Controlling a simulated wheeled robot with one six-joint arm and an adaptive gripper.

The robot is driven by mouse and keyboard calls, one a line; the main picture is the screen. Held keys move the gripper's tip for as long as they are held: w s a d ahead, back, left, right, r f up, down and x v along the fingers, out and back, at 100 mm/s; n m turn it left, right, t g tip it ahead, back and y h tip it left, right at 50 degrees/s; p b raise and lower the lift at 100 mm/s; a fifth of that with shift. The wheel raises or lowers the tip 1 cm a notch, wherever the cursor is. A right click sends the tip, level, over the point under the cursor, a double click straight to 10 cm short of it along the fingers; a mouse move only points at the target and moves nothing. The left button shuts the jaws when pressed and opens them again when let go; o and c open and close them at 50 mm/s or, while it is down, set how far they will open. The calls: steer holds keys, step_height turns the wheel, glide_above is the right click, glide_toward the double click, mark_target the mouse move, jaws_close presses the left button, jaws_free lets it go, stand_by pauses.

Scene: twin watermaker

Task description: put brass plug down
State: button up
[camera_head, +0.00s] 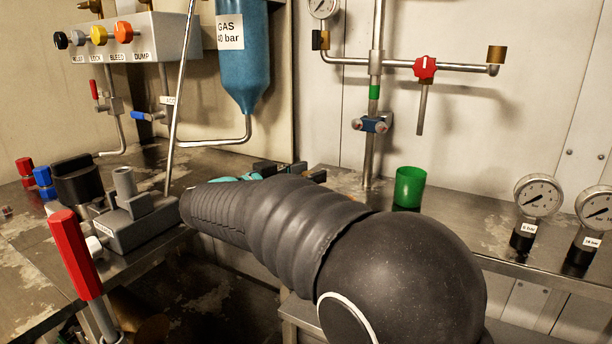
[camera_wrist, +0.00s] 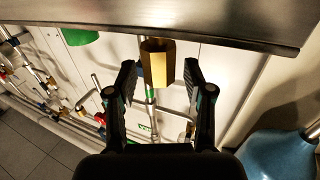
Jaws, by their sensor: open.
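The brass plug (camera_wrist: 155,63) shows in the wrist view, between my fingertips and by the edge of the grey metal shelf (camera_wrist: 230,22). Its end meets the shelf edge in the picture; I cannot tell for sure whether it rests there. My gripper (camera_wrist: 160,75) is open, with one finger on each side of the plug and visible gaps between. In the head view my gripper (camera_head: 290,169) is mostly hidden behind my dark arm, at the rear shelf left of the green cup.
The green cup (camera_head: 409,187) stands on the rear shelf. Two gauges (camera_head: 538,196) stand farther right. A blue gas bottle (camera_head: 242,55) hangs at the back left. Pipework with a red valve (camera_head: 425,67) and a brass end cap (camera_head: 496,54) runs along the wall above.

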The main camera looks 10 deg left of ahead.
steer(key=v, duration=0.8)
steer(key=w+d+r+n+t+y, duration=0.65)
steer(key=d+r+y, duration=0.4)
steer(key=y, duration=0.35)
steer(key=s+d+f+n+g+y, duration=0.1)
steer(key=s+f, duration=0.1)
steer(key=s+d+f+n+g+y, duration=0.1)
steer(key=s+d+f+g, duration=0.1)
steer(key=s+d+f+n+g+y, duration=0.1)
steer(key=s+f+n, duration=0.1)
steer(key=shift+s+d+f, duration=0.2)
steer(key=shift+s+d, duration=0.1)
steer(key=shift+s, duration=0.1)
steer(key=s+d+f+m+g+h, duration=0.1)
steer(key=s+d+f+g+h, duration=0.1)
steer(key=s+d+f+g, duration=0.3)
steer(key=s+d+f+m+g+h, duration=0.1)
steer(key=s+d+f+g, duration=0.4)
steer(key=s+d+f, duration=0.6)
steer(key=s+f+h, duration=0.1)
steer(key=s+f, duration=0.3)
steer(key=s, duration=0.4)
steer(key=shift+d+f+h, duration=0.25)
steer(key=shift+f+h, duration=0.15)
